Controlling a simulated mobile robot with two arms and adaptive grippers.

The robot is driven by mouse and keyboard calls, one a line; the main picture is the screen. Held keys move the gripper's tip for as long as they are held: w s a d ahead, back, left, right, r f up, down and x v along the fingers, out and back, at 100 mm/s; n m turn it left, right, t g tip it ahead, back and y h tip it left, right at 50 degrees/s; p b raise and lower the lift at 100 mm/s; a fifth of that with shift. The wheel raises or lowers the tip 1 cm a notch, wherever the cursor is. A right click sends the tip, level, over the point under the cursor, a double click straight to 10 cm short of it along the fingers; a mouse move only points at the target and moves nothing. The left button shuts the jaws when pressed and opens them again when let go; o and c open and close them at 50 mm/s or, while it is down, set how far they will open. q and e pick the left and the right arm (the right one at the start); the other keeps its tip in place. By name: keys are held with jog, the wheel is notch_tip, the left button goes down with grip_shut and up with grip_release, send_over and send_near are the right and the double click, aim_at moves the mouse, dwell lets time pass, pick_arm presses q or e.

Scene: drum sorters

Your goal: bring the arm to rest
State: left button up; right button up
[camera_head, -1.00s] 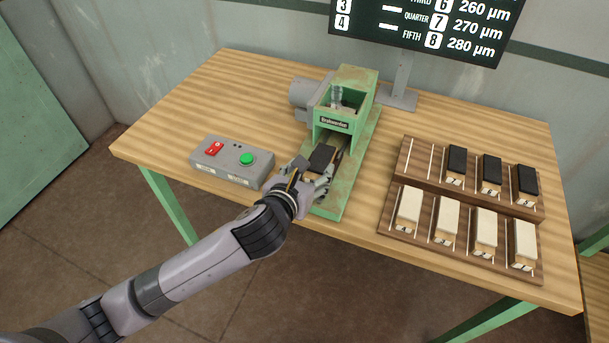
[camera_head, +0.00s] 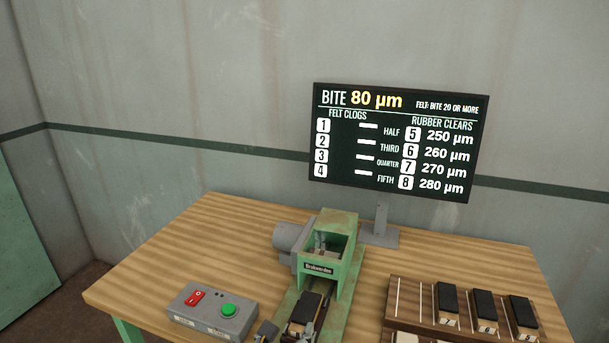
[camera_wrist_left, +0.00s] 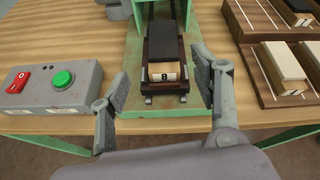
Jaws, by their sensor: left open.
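My left gripper (camera_wrist_left: 160,100) is open in the left wrist view. Its two fingers stand apart, with the block marked 8 (camera_wrist_left: 165,72) beyond and between them in the picture; the fingers appear clear of it. The block has a dark pad and a pale end, and sits in a dark carriage on the bed of the green machine (camera_head: 337,245). In the head view only the gripper tips (camera_head: 285,333) show at the bottom edge, near the block (camera_head: 304,309). My right gripper is in neither view.
A grey control box (camera_head: 212,311) with a red switch and green button stands left of the machine. A wooden rack (camera_head: 400,304) with dark and pale blocks is at right. A display (camera_head: 400,140) reads "BITE 80 µm". Bare table (camera_head: 190,245) lies at the left back.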

pick_arm(q)
jog(key=s+a+f+n+g+y, duration=0.1)
jog(key=s+a+f+n+g, duration=0.2)
jog(key=s+a+f+n, duration=0.65)
jog(key=s+a+f+n+g+y, duration=0.1)
jog(key=s+a+n+g, duration=0.15)
jog(key=s+n, duration=0.75)
jog(key=s+a+f+n+g+y, duration=0.2)
jog(key=s+a+f+n+g, duration=0.25)
jog(key=n, duration=1.15)
notch_tip(320, 180, down, 26)
jog(key=s, duration=0.2)
jog(key=s+a+f+g, duration=0.1)
jog(key=s+a+f, duration=0.2)
jog(key=s+f, duration=1.2)
jog(key=shift+s+f+g, duration=0.3)
jog(key=shift+s, duration=0.3)
